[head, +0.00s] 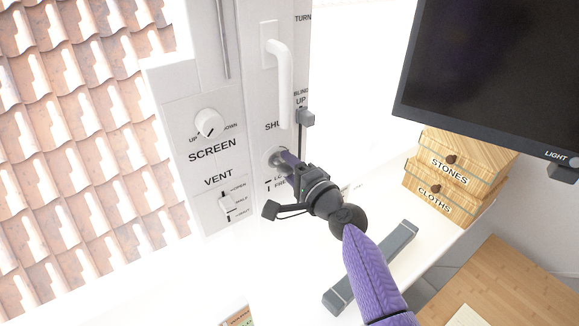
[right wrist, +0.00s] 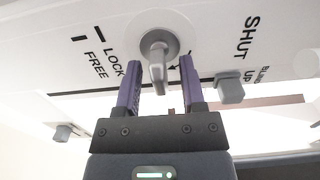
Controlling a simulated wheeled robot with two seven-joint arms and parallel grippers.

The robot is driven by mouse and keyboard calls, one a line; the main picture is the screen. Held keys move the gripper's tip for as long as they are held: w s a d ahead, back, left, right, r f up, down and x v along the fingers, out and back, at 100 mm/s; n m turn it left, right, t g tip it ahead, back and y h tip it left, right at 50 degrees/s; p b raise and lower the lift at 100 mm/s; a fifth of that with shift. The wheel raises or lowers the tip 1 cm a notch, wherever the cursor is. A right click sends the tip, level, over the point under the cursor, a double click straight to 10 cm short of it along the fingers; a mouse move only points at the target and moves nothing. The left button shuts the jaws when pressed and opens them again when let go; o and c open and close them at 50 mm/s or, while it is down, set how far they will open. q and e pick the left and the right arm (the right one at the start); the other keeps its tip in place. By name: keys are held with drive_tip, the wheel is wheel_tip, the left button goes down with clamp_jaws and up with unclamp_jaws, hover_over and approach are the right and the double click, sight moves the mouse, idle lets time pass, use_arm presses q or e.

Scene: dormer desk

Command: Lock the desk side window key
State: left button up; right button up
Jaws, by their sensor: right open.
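The window key is a small grey grip on a round metal boss, on the white window frame below the handle. In the right wrist view the key (right wrist: 158,66) stands between the two purple fingers of my right gripper (right wrist: 161,62), with gaps on both sides. The gripper is open around it, apparently touching neither side. LOCK and FREE marks are printed left of the key there. In the head view the boss (head: 272,157) is partly hidden behind my right gripper (head: 288,161). Which mark the key points to is unclear. My left gripper is out of view.
A white window handle (head: 284,85) is above the key. A grey blind slider (head: 305,118) is close right of it. The SCREEN knob (head: 209,123) and VENT lever (head: 226,203) are to the left. A monitor (head: 490,75) and wooden drawers (head: 447,185) stand at right.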

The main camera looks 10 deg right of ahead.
drive_tip(key=shift+s, duration=0.1)
drive_tip(key=v, duration=1)
drive_tip(key=shift+p, duration=0.35)
drive_tip(key=shift+f, duration=0.1)
